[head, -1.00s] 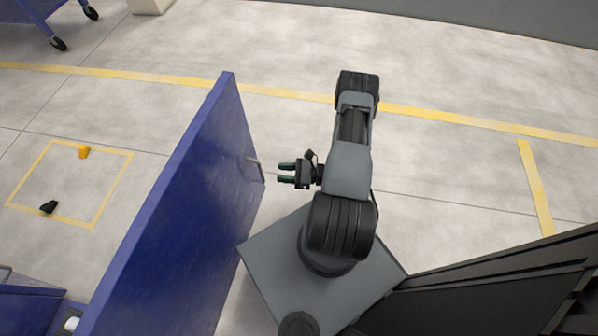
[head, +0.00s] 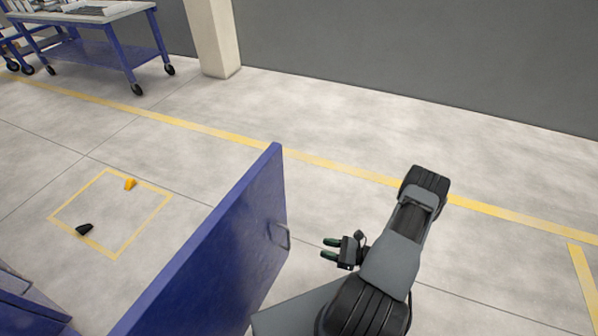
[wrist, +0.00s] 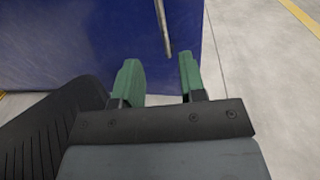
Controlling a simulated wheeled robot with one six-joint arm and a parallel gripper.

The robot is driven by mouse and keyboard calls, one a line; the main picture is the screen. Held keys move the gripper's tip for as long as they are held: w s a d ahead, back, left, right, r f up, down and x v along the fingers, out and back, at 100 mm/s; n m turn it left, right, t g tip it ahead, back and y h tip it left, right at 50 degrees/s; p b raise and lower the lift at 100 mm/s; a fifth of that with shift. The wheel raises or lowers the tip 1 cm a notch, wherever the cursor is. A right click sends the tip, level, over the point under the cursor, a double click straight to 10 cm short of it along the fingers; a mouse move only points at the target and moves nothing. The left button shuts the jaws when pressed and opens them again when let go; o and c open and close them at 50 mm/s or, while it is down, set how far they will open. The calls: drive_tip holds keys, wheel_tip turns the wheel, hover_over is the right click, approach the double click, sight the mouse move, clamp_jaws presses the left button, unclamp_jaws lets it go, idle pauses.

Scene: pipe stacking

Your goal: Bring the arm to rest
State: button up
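My gripper (head: 330,248) is at the end of my folded arm in the head view, pointing left toward a blue door panel. Its two green-tipped fingers are apart with nothing between them. In the wrist view my gripper (wrist: 160,80) also shows open and empty, with the blue panel (wrist: 80,45) and its metal handle (wrist: 162,28) beyond the fingertips. In the head view the handle (head: 282,236) is on the near face of the blue panel (head: 235,235), a short gap left of the fingers.
A yellow floor square (head: 160,208) holds an orange piece (head: 130,184) and a black piece (head: 84,229). A blue wheeled table (head: 110,40) and a pale pillar (head: 212,35) stand at the back. Floor right of my arm is clear.

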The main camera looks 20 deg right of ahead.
drive_tip(key=a+r+n+g+h+p, duration=0.2)
drive_tip(key=r+n+p, duration=0.6)
drive_tip(key=r, duration=1.3)
drive_tip(key=s+a+r+n+g+h+p, duration=0.1)
drive_tip(key=a+r+n+h+p, duration=0.3)
drive_tip(key=r, duration=1.7)
drive_tip(key=a+r+n+g+h+p, duration=0.3)
drive_tip(key=r+n+h+p, duration=0.5)
drive_tip(key=r+n+p, duration=0.5)
wheel_tip(320, 180, up, 8)
drive_tip(key=g+p, duration=0.1)
drive_tip(key=p, duration=0.2)
drive_tip(key=shift+s+a+r+n+p, duration=0.15)
drive_tip(key=shift+s+n+p, duration=0.15)
drive_tip(key=shift+s, duration=0.1)
